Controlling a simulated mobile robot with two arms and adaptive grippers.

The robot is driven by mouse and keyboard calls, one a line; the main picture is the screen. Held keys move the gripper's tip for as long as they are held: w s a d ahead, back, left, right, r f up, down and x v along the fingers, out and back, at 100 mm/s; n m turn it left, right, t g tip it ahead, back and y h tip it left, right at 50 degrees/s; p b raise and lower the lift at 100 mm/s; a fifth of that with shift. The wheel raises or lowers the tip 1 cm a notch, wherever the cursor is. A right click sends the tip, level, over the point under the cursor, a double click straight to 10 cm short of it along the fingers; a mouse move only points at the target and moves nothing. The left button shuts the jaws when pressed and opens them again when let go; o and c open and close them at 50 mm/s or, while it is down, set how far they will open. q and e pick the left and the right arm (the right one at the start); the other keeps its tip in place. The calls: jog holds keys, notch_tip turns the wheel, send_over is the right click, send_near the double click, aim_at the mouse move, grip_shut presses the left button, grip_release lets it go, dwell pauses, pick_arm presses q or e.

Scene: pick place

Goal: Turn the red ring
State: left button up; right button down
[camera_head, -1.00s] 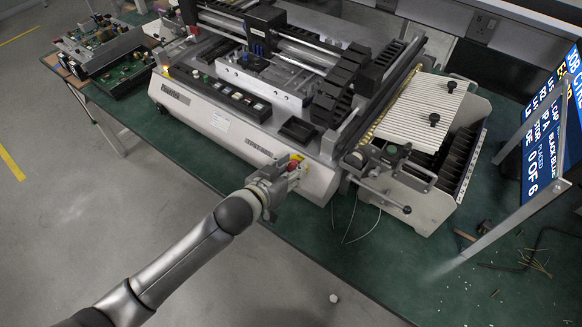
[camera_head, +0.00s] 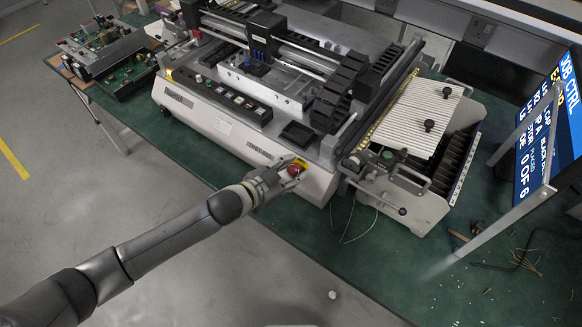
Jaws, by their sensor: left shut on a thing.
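The red ring (camera_head: 293,170) is a small red knob on a yellow patch (camera_head: 301,163) at the front right corner of the grey machine (camera_head: 215,118). My left gripper (camera_head: 288,178) reaches it from the lower left and is shut on it. The fingers cover part of the ring, so its full outline is hidden. My right gripper is not in view.
The machine fills the middle of the green table (camera_head: 350,255). A ribbed tray unit (camera_head: 425,115) with levers stands right of the ring, and thin wires hang near it. Circuit boards (camera_head: 115,65) lie at the far left. A screen (camera_head: 548,140) stands at the right.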

pick_arm(q)
jog(key=shift+m+g+p, duration=0.3)
jog(key=shift+m+p, duration=0.1)
jog(key=shift+m, duration=0.9)
jog(key=o, duration=1)
jog(key=shift+o, duration=0.2)
jog(key=v, duration=1.2)
